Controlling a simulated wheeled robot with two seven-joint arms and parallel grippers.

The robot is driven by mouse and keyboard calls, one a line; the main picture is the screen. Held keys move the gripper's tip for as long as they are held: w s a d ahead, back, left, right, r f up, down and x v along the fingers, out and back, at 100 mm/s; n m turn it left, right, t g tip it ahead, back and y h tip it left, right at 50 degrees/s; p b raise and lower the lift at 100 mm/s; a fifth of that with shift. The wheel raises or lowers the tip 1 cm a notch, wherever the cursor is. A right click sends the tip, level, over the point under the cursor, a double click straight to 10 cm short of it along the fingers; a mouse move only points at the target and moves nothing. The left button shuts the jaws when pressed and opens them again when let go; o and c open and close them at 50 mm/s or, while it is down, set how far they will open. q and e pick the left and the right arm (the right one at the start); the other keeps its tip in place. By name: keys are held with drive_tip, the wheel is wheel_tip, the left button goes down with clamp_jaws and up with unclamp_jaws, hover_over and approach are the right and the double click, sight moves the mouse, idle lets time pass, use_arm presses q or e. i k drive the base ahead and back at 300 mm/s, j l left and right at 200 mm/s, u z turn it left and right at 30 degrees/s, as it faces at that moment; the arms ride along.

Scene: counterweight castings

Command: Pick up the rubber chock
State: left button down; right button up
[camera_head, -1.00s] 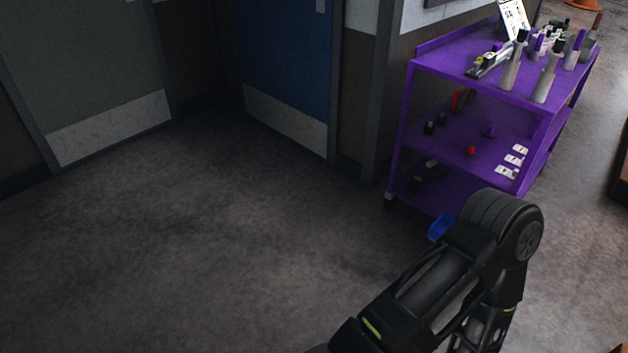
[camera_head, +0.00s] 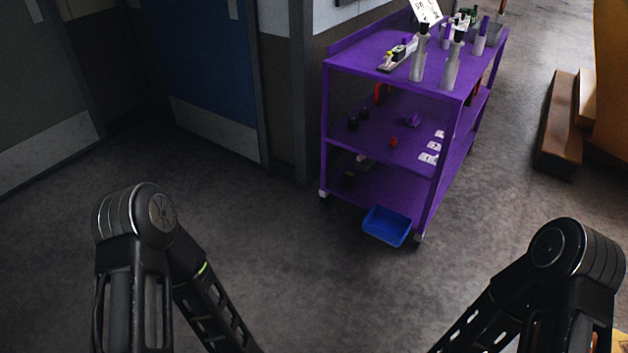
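I cannot make out a rubber chock for certain. My two arms show at the bottom left and bottom right of the view. Their lower ends run out of the bottom of the frame, so neither gripper is visible.
The cart's top holds grey bottles (camera_head: 451,62) and other tools. A blue bin (camera_head: 387,226) is at the cart's foot. Brown timber-like blocks (camera_head: 557,125) lie at the right. A blue door (camera_head: 212,60) is behind at the left. The floor between is clear.

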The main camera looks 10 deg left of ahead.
sight(348, 179)
drive_tip(key=i+z, duration=0.25)
drive_tip(key=i, duration=0.3)
drive_tip(key=i+j+z, duration=0.2)
drive_tip(key=i, duration=0.35)
drive_tip(key=i+j+z, duration=0.25)
drive_tip(key=i, duration=0.25)
drive_tip(key=i+j+z, duration=0.25)
drive_tip(key=i, duration=0.75)
